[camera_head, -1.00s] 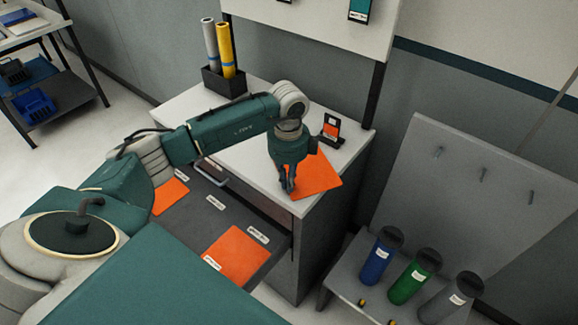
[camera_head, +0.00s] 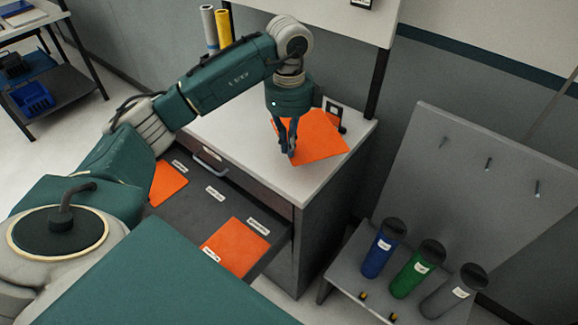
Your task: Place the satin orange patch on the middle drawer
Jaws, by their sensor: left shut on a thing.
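My left gripper (camera_head: 290,153) is shut on the near corner of an orange patch (camera_head: 322,137). The patch spreads out behind the fingers to the right, over the white cabinet top (camera_head: 240,139); it looks raised, but I cannot tell the exact gap. An open dark drawer (camera_head: 200,205) below the cabinet top holds one orange patch at its left end (camera_head: 168,183) and another at its right end (camera_head: 236,247). Small white labels lie in it, and its middle is bare. Which patch is satin cannot be read. My right gripper is not in view.
A small dark stand (camera_head: 334,110) is partly hidden behind the held patch. Yellow (camera_head: 223,30) and white (camera_head: 208,29) rolls stand at the back. Blue (camera_head: 383,248), green (camera_head: 417,269) and grey (camera_head: 452,292) bottles stand on a low bench at right.

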